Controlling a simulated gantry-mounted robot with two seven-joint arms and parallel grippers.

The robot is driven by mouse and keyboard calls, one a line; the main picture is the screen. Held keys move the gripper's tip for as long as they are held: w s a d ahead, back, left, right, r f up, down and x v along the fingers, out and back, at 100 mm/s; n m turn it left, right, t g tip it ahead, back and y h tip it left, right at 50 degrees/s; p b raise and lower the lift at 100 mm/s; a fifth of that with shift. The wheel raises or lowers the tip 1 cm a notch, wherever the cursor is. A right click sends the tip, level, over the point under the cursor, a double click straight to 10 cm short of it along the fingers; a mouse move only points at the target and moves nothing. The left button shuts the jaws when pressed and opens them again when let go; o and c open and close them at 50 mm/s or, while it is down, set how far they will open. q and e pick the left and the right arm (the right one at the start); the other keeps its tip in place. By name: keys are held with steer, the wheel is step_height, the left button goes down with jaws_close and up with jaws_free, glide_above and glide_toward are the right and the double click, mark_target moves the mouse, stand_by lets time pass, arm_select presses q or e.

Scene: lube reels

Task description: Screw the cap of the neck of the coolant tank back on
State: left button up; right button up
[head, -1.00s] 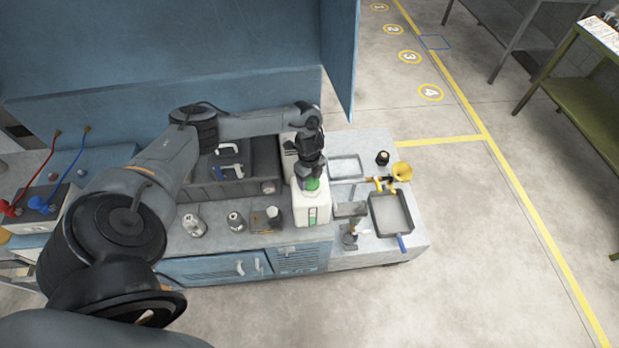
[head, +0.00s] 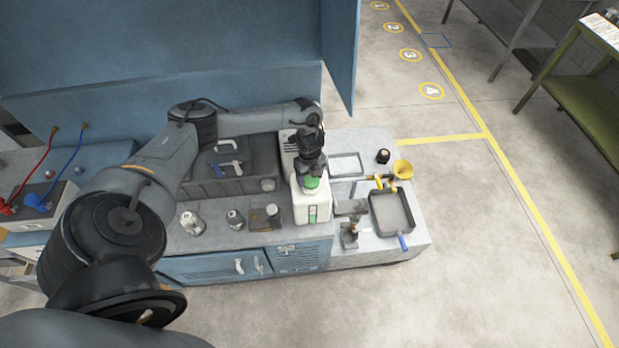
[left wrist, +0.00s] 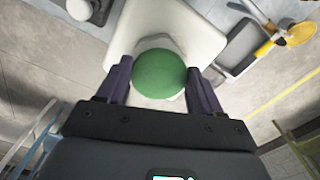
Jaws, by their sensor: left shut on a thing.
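The coolant tank (head: 312,212) is a white jug with a green strip on its front, upright near the right end of the blue workbench. Its green cap (head: 312,183) is at the top of the tank, over the neck. My left gripper (head: 311,174) points down from above and is shut on the cap. In the left wrist view the round green cap (left wrist: 159,74) lies between the two fingers, with the white tank (left wrist: 190,22) below it. The cap hides most of the neck, so I cannot tell how far it sits down. My right gripper is not in view.
Right of the tank are a grey tray (head: 391,213), a yellow funnel (head: 402,168) and a small black bottle (head: 383,156). Several small containers stand to the left, near a metal bottle (head: 235,219). A dark toolbox (head: 232,178) stands behind them.

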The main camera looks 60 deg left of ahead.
arm_select(q)
steer(key=shift+f+m+b, duration=0.1)
steer(key=shift+m+b, duration=0.25)
steer(key=shift+m, duration=0.85)
steer(key=shift+w+m+b, duration=0.15)
steer(key=shift+m+b, duration=0.6)
steer(key=shift+m, duration=0.35)
steer(key=shift+m+b, duration=0.45)
steer(key=shift+m, duration=1.05)
steer(key=shift+d, duration=0.1)
